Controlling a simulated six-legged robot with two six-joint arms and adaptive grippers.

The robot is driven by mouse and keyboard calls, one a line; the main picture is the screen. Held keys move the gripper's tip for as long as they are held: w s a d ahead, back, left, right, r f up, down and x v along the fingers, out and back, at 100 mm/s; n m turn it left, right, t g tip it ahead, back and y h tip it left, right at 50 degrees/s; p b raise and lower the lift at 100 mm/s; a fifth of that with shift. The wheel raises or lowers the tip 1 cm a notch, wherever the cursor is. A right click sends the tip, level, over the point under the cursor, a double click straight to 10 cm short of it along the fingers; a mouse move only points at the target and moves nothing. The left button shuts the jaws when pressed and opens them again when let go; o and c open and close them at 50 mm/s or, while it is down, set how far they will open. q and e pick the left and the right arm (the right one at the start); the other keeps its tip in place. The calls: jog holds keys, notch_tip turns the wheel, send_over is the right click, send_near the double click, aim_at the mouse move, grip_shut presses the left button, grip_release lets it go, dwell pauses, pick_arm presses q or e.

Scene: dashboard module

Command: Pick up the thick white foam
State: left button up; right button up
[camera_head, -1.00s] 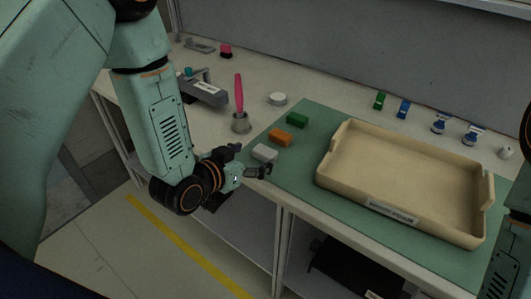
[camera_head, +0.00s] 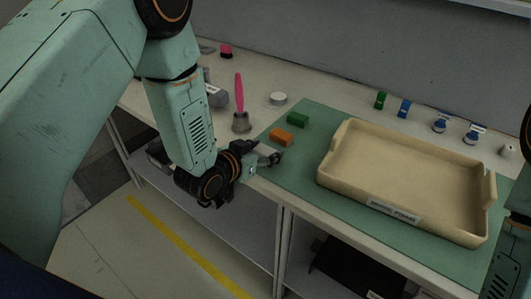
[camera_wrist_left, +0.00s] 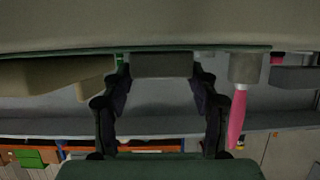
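The white foam is hidden behind my left gripper (camera_head: 272,158) in the head view. The fingers are apart, one on each side of the block, with what looks like a small gap at each side. Contact is not clear. The gripper is at the left front edge of the green mat (camera_head: 305,190). My right gripper is out of view; only part of that arm shows at the right edge.
Orange (camera_head: 281,137) and green (camera_head: 297,119) blocks lie just behind the gripper. A beige tray (camera_head: 400,211) stands on the mat to the right. A white round thing (camera_head: 278,98) and small bottles stand farther back.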

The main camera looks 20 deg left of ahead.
pick_arm(q)
jog(key=shift+w+a, duration=0.1)
jog(key=shift+c, duration=1.1)
